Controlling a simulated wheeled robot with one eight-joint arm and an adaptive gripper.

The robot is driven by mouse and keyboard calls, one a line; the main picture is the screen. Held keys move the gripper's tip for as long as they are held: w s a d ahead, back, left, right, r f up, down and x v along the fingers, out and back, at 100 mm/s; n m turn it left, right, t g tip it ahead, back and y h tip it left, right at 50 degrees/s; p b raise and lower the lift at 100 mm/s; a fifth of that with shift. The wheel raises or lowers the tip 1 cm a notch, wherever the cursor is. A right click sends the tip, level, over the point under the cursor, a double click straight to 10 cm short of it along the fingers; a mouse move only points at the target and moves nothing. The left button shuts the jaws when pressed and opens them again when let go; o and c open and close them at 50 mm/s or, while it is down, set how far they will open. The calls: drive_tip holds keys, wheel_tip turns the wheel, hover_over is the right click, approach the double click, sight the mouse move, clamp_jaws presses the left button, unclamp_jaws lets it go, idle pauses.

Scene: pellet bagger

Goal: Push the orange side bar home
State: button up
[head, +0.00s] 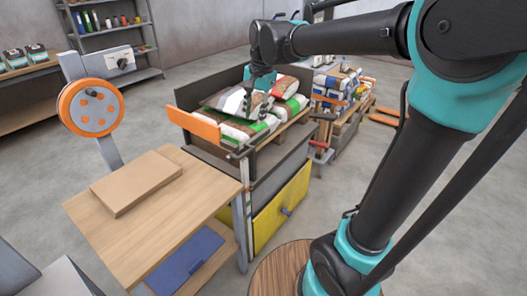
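The orange side bar (194,125) is a flat orange panel at the front left of a dark-walled bin (200,92) full of bags. It stands out along the bin's near left side, above the wooden table. My gripper (257,106) points down over the bags, to the right of the orange bar and apart from it. Its two dark fingers look spread, with nothing clearly held between them. The fingertips are small and blend with the bag pattern, so I cannot tell whether they touch a bag.
White, green and brown bags (238,128) fill the bin. A wooden table (150,222) with a flat brown board (136,184) stands in front. An orange wheel (91,107) on a post stands left. A yellow panel (281,208) is below the bin.

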sight(246, 152)
drive_tip(key=x, duration=1.6)
drive_tip(key=shift+a, duration=0.35)
clamp_jaws()
